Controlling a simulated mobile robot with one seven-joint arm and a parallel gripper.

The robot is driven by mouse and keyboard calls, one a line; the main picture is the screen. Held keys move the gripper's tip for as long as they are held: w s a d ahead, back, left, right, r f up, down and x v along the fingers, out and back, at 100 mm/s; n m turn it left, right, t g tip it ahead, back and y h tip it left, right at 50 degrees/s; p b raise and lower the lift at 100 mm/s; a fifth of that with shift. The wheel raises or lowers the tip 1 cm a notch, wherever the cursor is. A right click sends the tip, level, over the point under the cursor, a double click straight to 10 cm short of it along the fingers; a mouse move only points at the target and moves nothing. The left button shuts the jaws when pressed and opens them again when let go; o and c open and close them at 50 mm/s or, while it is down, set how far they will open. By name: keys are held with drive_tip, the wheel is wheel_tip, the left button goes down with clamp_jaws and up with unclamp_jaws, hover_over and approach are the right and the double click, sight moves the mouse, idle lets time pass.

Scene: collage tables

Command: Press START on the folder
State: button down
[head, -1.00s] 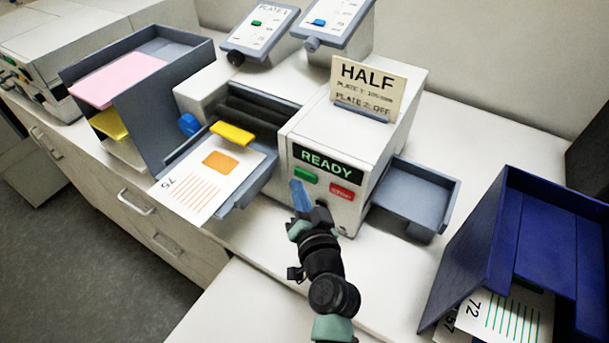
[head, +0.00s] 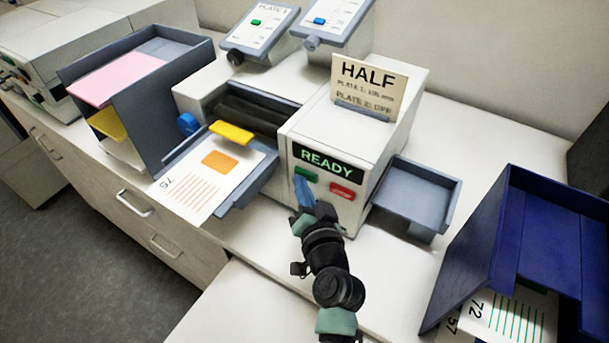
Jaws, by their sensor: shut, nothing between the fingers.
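The folder (head: 330,125) is a white machine on the counter with a black READY display (head: 326,162) on its front. Its green button (head: 307,174), the START button by colour, is partly covered by my gripper; any label on it is not readable. A red button (head: 342,191) sits to its right. My gripper (head: 302,184) is shut and empty, its blue fingertips just in front of and below the green button. I cannot tell whether they touch it. A sheet (head: 200,191) marked 75 lies on the feed tray at the left.
A HALF card (head: 367,86) stands on the folder. An empty grey tray (head: 415,193) juts from its right side. A blue bin (head: 475,238) with numbered sheets stands at lower right. A grey shelf rack (head: 150,110) with coloured paper stands at the left.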

drive_tip(key=shift+w+d, duration=0.15)
idle(0.4)
drive_tip(key=shift+s+a, duration=0.5)
drive_tip(key=shift+s, duration=0.2)
drive_tip(key=shift+s+a+p, duration=0.4)
drive_tip(key=shift+s+a, duration=0.35)
drive_tip(key=shift+s, duration=0.25)
drive_tip(key=shift+s+a+p, duration=0.35)
drive_tip(key=shift+s+a, duration=0.4)
drive_tip(key=shift+s, duration=0.25)
